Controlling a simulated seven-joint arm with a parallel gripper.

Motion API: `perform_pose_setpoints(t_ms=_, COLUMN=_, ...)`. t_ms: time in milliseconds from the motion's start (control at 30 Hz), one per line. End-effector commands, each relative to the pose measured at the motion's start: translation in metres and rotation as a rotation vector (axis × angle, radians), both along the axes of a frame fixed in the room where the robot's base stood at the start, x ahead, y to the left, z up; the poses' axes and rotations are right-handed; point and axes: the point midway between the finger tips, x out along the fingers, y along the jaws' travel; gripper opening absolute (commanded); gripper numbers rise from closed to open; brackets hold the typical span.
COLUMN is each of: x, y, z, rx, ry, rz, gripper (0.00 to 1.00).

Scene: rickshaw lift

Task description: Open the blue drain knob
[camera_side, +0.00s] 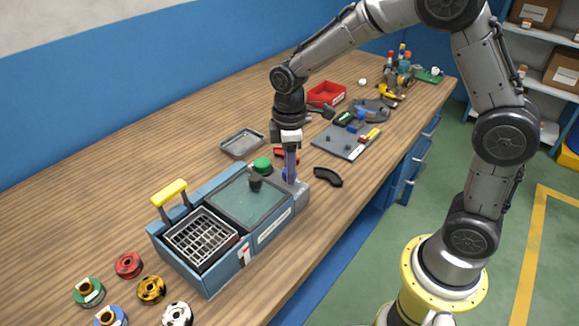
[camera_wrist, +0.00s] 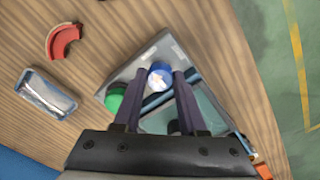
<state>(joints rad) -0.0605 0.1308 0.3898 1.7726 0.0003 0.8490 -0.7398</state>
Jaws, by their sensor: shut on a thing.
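The blue drain knob (camera_wrist: 160,76) sits on the grey end block of a blue fryer-like unit (camera_side: 203,276). In the side view only a sliver of the knob (camera_side: 285,174) shows, with my fingers covering the rest. My gripper (camera_side: 290,176) points straight down at that end of the unit. In the wrist view my gripper's two dark fingers (camera_wrist: 158,82) stand on either side of the blue knob and are shut on it. A pale mark shows on the knob's top. A green knob (camera_side: 262,164) is beside it, also in the wrist view (camera_wrist: 115,98).
The unit has a glass lid (camera_side: 235,207) with a black knob, and a wire basket (camera_side: 200,238) with a yellow handle (camera_side: 169,192). A metal tray (camera_side: 241,142), a black curved part (camera_side: 328,176) and a red curved part (camera_wrist: 62,40) lie nearby. Several spools lie at front left.

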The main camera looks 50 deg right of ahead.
Motion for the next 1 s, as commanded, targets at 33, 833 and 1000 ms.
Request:
perform_pose_setpoints(t_ms=33, x=0.002, y=0.001, z=0.002, rx=0.0, ry=-0.007, rz=0.003, gripper=0.45)
perform_pose_setpoints(t_ms=833, x=0.002, y=0.0, z=0.051, rx=0.0, ry=-0.008, rz=0.001, gripper=0.71)
perform_pose_setpoints(t_ms=1000, x=0.001, y=0.0, z=0.089, rx=0.0, ry=-0.008, rz=0.001, gripper=0.71)
